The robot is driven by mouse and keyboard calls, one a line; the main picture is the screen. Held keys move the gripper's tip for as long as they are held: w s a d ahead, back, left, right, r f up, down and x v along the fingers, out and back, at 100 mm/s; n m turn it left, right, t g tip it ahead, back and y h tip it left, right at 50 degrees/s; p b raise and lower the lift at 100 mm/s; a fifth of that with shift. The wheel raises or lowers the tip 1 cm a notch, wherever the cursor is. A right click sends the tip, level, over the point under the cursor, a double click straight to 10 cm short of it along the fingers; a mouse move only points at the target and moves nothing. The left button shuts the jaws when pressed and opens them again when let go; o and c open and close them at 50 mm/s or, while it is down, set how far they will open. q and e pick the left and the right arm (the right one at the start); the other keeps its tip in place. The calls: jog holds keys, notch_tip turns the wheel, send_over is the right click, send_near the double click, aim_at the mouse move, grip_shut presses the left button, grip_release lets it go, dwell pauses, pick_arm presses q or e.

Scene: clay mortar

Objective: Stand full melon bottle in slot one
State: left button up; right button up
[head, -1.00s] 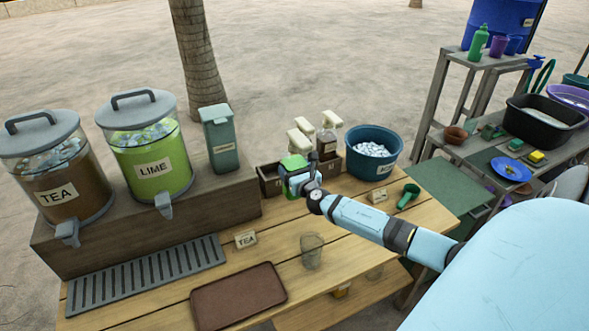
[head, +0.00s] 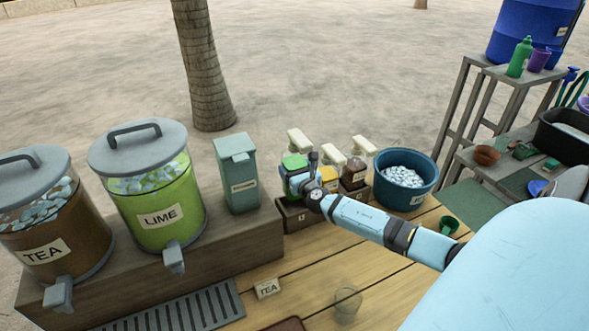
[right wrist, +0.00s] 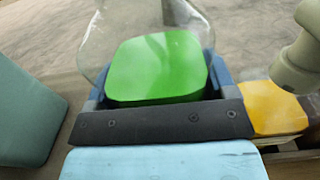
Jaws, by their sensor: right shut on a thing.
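My right gripper (head: 301,184) is shut on a clear pump bottle with bright green contents (head: 294,163) and a cream pump top. In the right wrist view the green bottle (right wrist: 155,68) sits between the fingers and looks upright. In the head view the gripper and bottle are at the left end of the dark wooden rack (head: 297,219). The gripper hides the bottle's lower part, so I cannot tell whether its base is inside the leftmost slot. My left gripper is not in view.
A yellow bottle (head: 329,179) and a dark brown bottle (head: 353,174) stand in the rack to the right. A teal lidded container (head: 238,178) is close on the left. A blue tub of ice (head: 405,180) is on the right. A clear cup (head: 347,303) stands in front.

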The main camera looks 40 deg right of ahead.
jog(key=shift+s+f+b, duration=0.15)
jog(key=shift+f+b, duration=0.55)
notch_tip(320, 180, down, 6)
jog(key=b, duration=0.5)
jog(key=shift+b, duration=0.3)
jog(key=shift+f+b, duration=0.6)
jog(key=o, duration=1.4)
jog(key=shift+p+v, duration=0.65)
jog(key=shift+v, duration=1.5)
jog(key=p+v, duration=0.1)
jog(key=v, duration=0.5)
jog(key=shift+s+a, duration=0.1)
jog(key=shift+s, duration=0.3)
